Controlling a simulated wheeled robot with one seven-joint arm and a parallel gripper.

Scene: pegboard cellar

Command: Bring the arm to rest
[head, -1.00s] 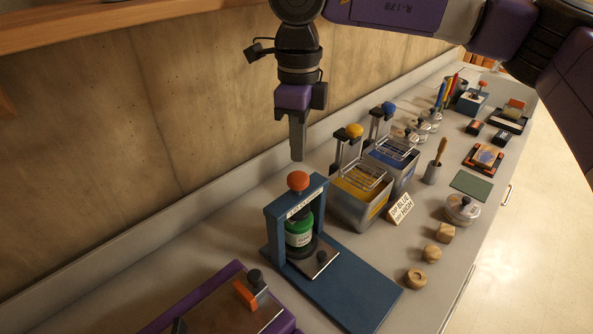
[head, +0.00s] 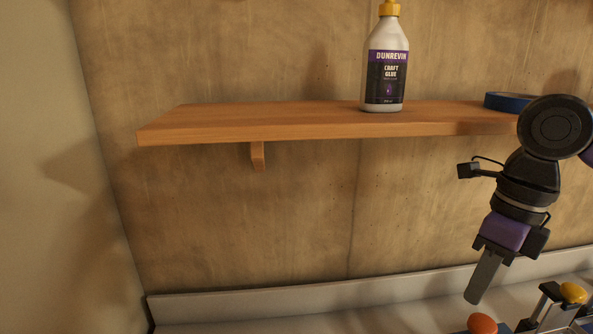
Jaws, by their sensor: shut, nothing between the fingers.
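My gripper (head: 474,298) hangs at the right in the head view, pointing down and slightly left. Its fingers are shut with nothing between them. It shows in front of the concrete wall, above the workbench (head: 240,306). An orange knob (head: 482,323) shows below the fingertips at the bottom edge, apart from them in the picture. The upper part of my arm runs out of view at the right edge.
A wooden shelf (head: 260,122) on the wall holds a glue bottle (head: 386,65) and a blue tape roll (head: 508,101). My wrist is close to the shelf's right end in the picture. A yellow knob (head: 573,292) stands at the lower right. Most of the bench is out of view.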

